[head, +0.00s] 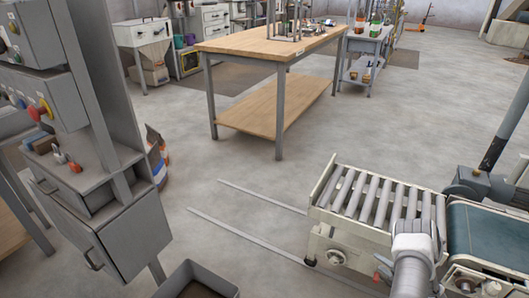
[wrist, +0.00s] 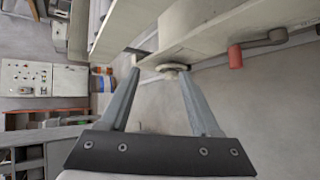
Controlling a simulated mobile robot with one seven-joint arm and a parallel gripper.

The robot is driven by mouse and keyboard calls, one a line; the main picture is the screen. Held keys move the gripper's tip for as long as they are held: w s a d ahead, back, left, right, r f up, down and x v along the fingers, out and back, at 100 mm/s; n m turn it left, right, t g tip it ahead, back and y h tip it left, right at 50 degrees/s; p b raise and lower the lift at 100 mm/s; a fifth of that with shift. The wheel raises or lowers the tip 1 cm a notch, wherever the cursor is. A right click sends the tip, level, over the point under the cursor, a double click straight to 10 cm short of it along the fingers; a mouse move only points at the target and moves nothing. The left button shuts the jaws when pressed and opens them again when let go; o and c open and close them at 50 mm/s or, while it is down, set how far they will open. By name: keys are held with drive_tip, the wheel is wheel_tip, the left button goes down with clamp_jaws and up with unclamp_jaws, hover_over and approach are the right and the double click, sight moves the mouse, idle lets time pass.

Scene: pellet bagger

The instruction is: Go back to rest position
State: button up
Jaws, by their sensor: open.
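My gripper (wrist: 160,75) shows in the wrist view with its two grey fingers spread apart and nothing between them. In the head view part of my arm shows at the bottom right, in front of the roller conveyor (head: 375,200), and the gripper itself is not visible there.
A grey control cabinet (head: 125,240) stands at the left, with a dark open bin (head: 195,280) at the bottom. A wooden workbench (head: 270,48) stands behind. A green belt (head: 490,245) adjoins the rollers. The floor between cabinet and conveyor is clear. A red handle (wrist: 235,56) shows in the wrist view.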

drive_tip(key=w+d+r+m+h, duration=0.25)
drive_tip(key=w+r, duration=0.25)
drive_tip(key=r, duration=0.4)
drive_tip(key=w+d+r+m+h, duration=0.25)
drive_tip(key=w+r, duration=0.25)
drive_tip(key=r, duration=0.5)
drive_tip(key=w+a+r+m+g+h, duration=0.1)
drive_tip(key=a+r+m, duration=0.25)
drive_tip(key=r, duration=0.65)
drive_tip(key=w+a+r+m+h, duration=0.15)
drive_tip(key=r+m, duration=0.25)
drive_tip(key=r, duration=0.5)
drive_tip(key=s+a+r+m+g+y, duration=0.1)
drive_tip(key=s+a+r+m, duration=0.3)
drive_tip(key=s+a+r, duration=0.4)
drive_tip(key=s+a+r+m+g+y, duration=0.15)
drive_tip(key=s+a+r+m, duration=0.25)
drive_tip(key=s+a+r, duration=0.45)
drive_tip(key=s+a+m+g+y, duration=0.2)
drive_tip(key=s+a+m+g, duration=0.1)
drive_tip(key=s+a, duration=1.65)
wheel_tip(320, 180, up, 22)
drive_tip(key=s+d+p, duration=0.1)
drive_tip(key=p, duration=2.2)
drive_tip(key=shift+d, duration=0.4)
drive_tip(key=shift+f, duration=0.1)
